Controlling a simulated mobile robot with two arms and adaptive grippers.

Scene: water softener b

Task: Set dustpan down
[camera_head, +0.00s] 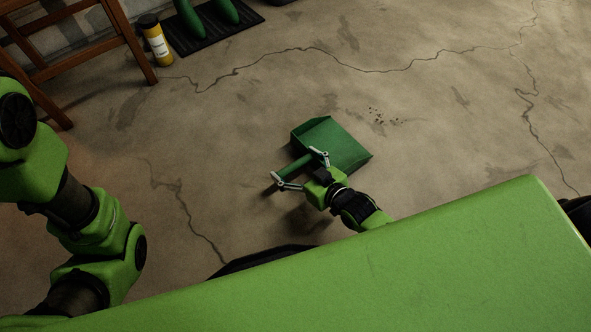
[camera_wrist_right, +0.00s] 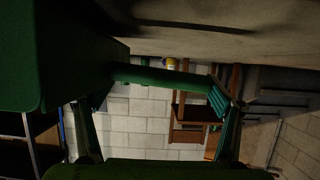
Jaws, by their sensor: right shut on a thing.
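The green dustpan (camera_head: 345,148) is at the middle of the concrete floor in the head view, with its handle (camera_head: 294,167) toward the lower left. My right gripper (camera_head: 300,171) is shut on the handle, one finger on either side. In the right wrist view the handle (camera_wrist_right: 160,77) runs across between the fingers of the gripper (camera_wrist_right: 158,97), and the pan body (camera_wrist_right: 60,55) fills the upper left. The pan is low over the floor; I cannot tell whether it touches. My left arm shows at the left, but its gripper is out of view.
Small dark debris (camera_head: 383,116) lies just right of the dustpan. A wooden chair or ladder (camera_head: 85,45), a yellow canister (camera_head: 157,45) and green boots on a black mat (camera_head: 215,32) stand at the upper left. Cracked floor (camera_head: 430,110) around the dustpan is mostly clear.

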